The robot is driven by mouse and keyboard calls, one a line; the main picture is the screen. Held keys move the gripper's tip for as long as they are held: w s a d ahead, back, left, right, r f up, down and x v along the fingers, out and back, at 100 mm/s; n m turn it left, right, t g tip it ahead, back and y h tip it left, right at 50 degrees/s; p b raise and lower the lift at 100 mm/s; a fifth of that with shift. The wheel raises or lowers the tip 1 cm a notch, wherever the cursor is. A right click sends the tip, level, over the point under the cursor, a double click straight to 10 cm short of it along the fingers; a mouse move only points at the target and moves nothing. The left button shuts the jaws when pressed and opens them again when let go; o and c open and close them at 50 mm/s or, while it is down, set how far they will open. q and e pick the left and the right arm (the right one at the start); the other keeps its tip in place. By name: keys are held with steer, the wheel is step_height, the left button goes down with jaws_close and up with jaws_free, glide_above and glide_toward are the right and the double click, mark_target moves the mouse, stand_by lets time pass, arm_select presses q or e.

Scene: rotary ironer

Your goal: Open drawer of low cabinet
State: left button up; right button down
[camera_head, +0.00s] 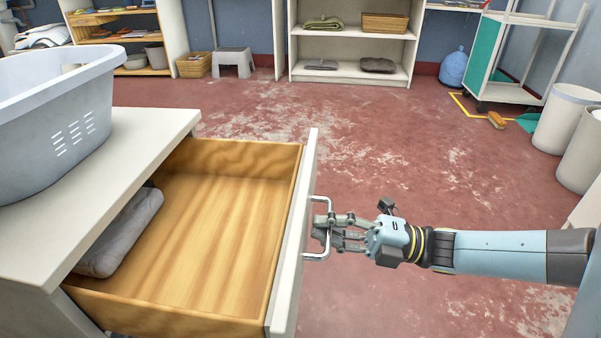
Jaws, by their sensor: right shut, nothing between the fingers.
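The low cabinet (150,128) stands at the left with a pale top. Its drawer (215,230) is pulled out well to the right, showing a bare wooden bottom and a white front panel (297,240). A folded grey cloth (120,232) lies inside the drawer near the cabinet. A metal bar handle (327,205) is on the outer face of the front. My right gripper (325,228) comes in from the right with its fingers at the handle. The fingers are shut with no object seen between them; whether they hook around the bar is hard to tell. My left gripper is not in view.
A grey laundry basket (58,110) sits on the cabinet top. The red floor (400,150) right of the drawer is mostly clear. Shelves (352,75) line the back wall, with a step stool (233,60) nearby. Pale bins (566,118) and a trolley (515,90) stand at the right.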

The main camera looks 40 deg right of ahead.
steer(key=shift+s+d, duration=0.35)
steer(key=shift+s, duration=0.15)
steer(key=c, duration=2)
jaws_free()
steer(key=shift+f, duration=0.1)
steer(key=o, duration=0.6)
steer(key=v, duration=1.2)
steer(key=shift+w, duration=0.1)
